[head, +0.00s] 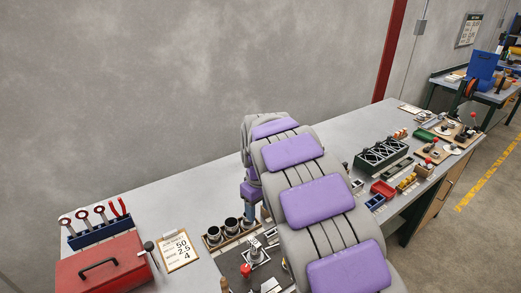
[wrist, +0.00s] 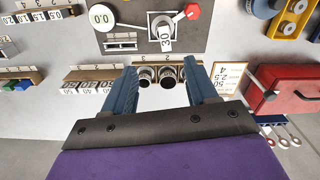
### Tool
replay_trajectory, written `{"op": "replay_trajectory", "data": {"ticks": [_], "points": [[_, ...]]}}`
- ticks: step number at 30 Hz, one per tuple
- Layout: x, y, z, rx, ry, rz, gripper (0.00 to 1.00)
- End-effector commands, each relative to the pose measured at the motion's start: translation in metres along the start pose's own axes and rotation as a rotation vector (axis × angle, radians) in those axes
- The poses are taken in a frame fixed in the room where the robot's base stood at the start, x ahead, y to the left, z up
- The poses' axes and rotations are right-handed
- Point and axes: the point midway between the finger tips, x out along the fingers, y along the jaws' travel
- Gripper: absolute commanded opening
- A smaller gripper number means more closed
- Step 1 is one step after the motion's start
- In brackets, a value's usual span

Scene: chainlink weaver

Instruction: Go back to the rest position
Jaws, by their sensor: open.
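My gripper (wrist: 162,76) shows in the wrist view with its two blue fingers spread wide and nothing held between them. Past the fingertips lies a wooden rack with dark round cups (wrist: 166,78); the fingers partly hide it. I cannot tell the exact height of the fingertips above the bench. In the head view my arm with purple pads reaches over the bench and hides most of the gripper. The cups also show there (head: 231,227), just left of the arm and apart from it.
A red toolbox (head: 101,264), a clipboard (head: 176,250) and a blue tool rack (head: 99,233) stand at the left. A fixture with a red knob (wrist: 192,11) lies beyond the cups. Right of my arm are a dark green rack (head: 383,153) and a red bin (head: 383,189). The bench's back left is clear.

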Motion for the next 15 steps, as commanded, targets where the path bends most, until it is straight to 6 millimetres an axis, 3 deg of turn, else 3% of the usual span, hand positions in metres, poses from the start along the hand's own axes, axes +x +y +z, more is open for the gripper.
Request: {"op": "replay_trajectory", "data": {"ticks": [5, 8, 15], "points": [[-0.009, 0.001, 0.02, 0.046, -0.009, 0.003, 0.58], [-0.024, 0.002, 0.049, 0.113, -0.017, 0.008, 0.58], [-0.052, -0.011, 0.138, 0.308, -0.049, 0.004, 0.58]]}}
